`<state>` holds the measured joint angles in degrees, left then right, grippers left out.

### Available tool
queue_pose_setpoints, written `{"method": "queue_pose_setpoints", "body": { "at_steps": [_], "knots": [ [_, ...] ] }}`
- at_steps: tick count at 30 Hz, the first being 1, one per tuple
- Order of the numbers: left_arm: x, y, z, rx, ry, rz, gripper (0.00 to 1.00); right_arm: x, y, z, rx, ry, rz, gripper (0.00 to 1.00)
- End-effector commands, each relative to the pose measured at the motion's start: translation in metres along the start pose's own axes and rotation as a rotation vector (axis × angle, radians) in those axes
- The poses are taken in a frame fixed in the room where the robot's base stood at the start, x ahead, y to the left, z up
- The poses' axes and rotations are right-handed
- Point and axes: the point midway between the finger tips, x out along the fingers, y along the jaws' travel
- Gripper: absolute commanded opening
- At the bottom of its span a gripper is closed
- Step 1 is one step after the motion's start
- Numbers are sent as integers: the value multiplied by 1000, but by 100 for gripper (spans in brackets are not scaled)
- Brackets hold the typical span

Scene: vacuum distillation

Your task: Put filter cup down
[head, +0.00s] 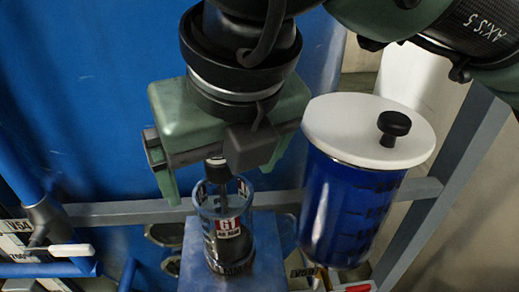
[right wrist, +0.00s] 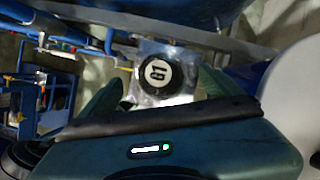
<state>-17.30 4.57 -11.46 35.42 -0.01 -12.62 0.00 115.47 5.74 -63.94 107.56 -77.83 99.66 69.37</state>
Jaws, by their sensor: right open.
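The filter cup (head: 226,238) is a clear glass cup with a red and white G1 label and dark contents. It stands upright on a small blue-grey platform (head: 190,262). A dark knob or stem rises from its top. My right gripper (head: 225,168), green, is right above the cup. Its fingers are spread apart to either side, holding nothing. A dark part of the gripper hides some of the cup's top. My left gripper is not in view.
A large blue jar with a white lid and black knob (head: 390,125) stands close right of the cup. A big blue vessel (head: 90,90) fills the back left. A grey frame bar (head: 110,212) runs behind. Blue pipes and a tagged valve (head: 48,222) are at lower left.

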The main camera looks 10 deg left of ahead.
Motion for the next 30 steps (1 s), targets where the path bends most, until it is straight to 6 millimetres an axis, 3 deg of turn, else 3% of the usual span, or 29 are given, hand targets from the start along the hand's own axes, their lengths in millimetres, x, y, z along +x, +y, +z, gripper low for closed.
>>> {"method": "queue_pose_setpoints", "body": {
  "at_steps": [3, 9, 16, 17, 26, 27, 30],
  "knots": [
    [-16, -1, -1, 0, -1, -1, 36, 15, -1, 0, -1, 6, 2, 93],
    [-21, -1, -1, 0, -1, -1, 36, 39, -1, -1, -1, 2, 3, 93],
    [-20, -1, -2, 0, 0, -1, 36, 42, 0, -1, -2, 1, 4, 93],
    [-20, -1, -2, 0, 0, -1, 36, 42, 0, -1, -2, 1, 4, 88],
    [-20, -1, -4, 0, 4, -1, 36, 42, 0, -1, -1, 1, 4, 4],
    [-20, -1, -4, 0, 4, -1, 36, 42, 0, -1, -1, 1, 4, 0],
    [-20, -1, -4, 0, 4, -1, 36, 41, 0, -1, -1, -1, 4, 0]
  ]
}}
